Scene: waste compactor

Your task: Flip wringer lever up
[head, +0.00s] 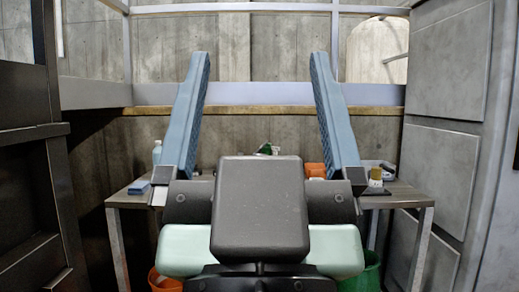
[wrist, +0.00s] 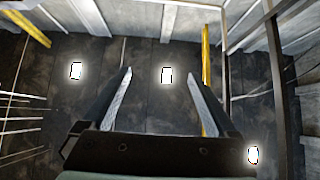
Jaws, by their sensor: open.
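My gripper (head: 261,58) fills the middle of the head view, its two blue-grey fingers pointing up and spread wide apart with nothing between them. In the wrist view the open gripper (wrist: 159,71) points up at a dark ceiling. No wringer lever can be made out in either view. An orange bucket (head: 163,281) shows low at left and a green bucket (head: 365,275) low at right, both mostly hidden behind my arm. I cannot tell whether a wringer sits on either one.
A table (head: 404,194) stands behind my arm, with a bottle (head: 157,153), a blue block (head: 138,187), an orange item (head: 315,170) and a small jar (head: 376,177) on it. A dark frame (head: 30,170) stands at left and a grey panelled wall (head: 445,130) at right.

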